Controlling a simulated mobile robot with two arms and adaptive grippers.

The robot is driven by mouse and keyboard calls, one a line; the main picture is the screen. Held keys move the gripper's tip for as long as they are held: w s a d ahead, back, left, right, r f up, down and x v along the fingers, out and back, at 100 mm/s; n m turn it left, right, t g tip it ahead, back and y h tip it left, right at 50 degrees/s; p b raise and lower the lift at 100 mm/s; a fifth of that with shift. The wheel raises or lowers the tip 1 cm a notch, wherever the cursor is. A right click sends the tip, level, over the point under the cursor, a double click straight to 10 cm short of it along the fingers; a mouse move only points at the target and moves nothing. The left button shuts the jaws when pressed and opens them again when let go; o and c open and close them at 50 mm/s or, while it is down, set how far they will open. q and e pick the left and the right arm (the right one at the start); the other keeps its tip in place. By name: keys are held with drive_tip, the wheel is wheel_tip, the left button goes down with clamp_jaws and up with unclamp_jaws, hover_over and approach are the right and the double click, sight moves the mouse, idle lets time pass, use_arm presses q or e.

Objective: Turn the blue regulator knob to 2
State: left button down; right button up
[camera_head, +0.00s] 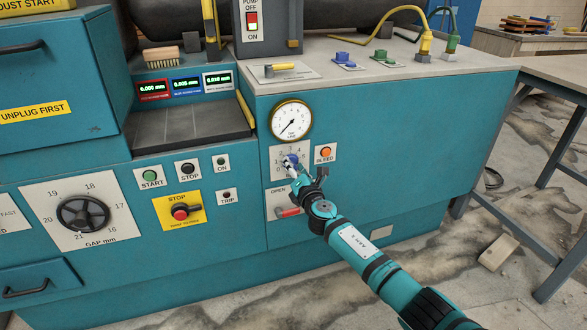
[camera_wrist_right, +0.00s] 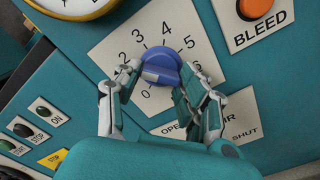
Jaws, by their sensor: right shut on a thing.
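The blue regulator knob (camera_wrist_right: 160,68) sits on a white dial plate with numbers from 0 to 6 on the teal front panel. In the head view the knob (camera_head: 293,158) is partly covered by my right gripper (camera_head: 292,166). In the right wrist view my right gripper (camera_wrist_right: 160,88) has one finger on each side of the knob and is shut on it. A pale mark on the knob faces the lower left, on the side of the low numbers; the exact number is unclear, and 1 is hidden by a finger. My left gripper is not in view.
A round gauge (camera_head: 291,120) is above the dial, its needle pointing lower left. An orange BLEED button (camera_head: 325,152) is close on the right. A red-handled OPEN/SHUT valve (camera_head: 289,212) is just below. STOP switch (camera_head: 181,212) and buttons are at left.

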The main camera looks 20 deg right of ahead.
drive_tip(key=shift+f, duration=0.15)
drive_tip(key=o, duration=1.2)
drive_tip(key=shift+c, duration=0.2)
drive_tip(key=shift+s, duration=0.1)
drive_tip(key=s, duration=1.2)
drive_tip(key=shift+d, duration=0.2)
drive_tip(key=shift+w, duration=0.1)
